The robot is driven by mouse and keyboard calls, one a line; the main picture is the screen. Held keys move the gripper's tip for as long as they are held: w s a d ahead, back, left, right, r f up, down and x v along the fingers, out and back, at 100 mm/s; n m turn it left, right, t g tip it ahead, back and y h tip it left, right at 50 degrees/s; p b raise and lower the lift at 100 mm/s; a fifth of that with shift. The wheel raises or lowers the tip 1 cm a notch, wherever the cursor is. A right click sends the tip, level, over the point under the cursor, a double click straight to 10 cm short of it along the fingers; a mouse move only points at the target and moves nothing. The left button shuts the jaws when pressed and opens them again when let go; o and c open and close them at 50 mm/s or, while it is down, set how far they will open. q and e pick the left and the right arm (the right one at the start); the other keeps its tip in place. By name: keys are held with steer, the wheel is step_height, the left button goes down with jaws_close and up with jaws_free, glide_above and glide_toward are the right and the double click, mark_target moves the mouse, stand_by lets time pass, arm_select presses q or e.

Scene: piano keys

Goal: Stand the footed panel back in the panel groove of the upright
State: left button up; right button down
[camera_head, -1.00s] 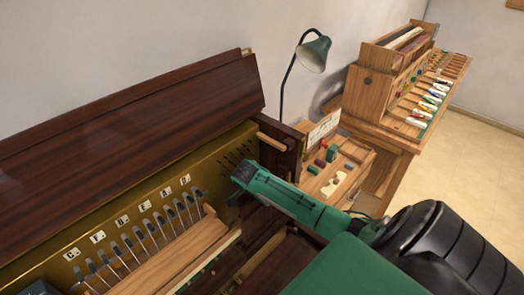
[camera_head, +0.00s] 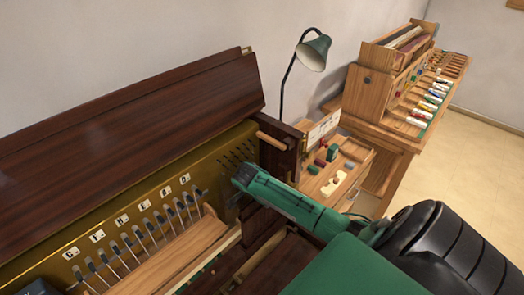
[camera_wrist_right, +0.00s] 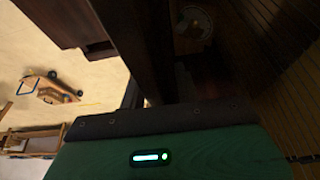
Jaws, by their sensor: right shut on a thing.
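The upright (camera_head: 253,147) is dark wood with a brass-coloured plate and a row of grey-headed levers, in the head view. My right gripper (camera_head: 236,192) is at the right end of the plate, close to the levers. It is shut on what appears to be the footed panel, whose outline merges with dark wood below my arm. The panel groove cannot be made out. In the wrist view, my green gripper body fills the bottom, dark wood stands beyond it, and the jaw tips are hidden. My left gripper is not in view.
A wooden side table with small coloured blocks (camera_head: 333,153) and a green lamp (camera_head: 313,53) stand right of the upright. A wooden bench with a rack (camera_head: 380,85) is farther back. A wooden rail (camera_head: 185,250) runs below the levers. Open floor (camera_head: 480,110) lies at right.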

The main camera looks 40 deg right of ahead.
steer(key=shift+p, duration=0.7)
stand_by(0.6)
steer(key=c, duration=0.9)
jaws_free()
steer(key=b+v, duration=0.4)
steer(key=v, duration=0.7)
steer(key=shift+a, duration=0.2)
steer(key=shift+a+r+p, duration=0.1)
steer(key=shift+r+p, duration=0.65)
steer(key=shift+p, duration=0.15)
steer(key=shift+s+a+r+p, duration=0.1)
steer(key=shift+a+r+p, duration=0.15)
steer(key=shift+r+p, duration=0.4)
steer(key=shift+f, duration=0.1)
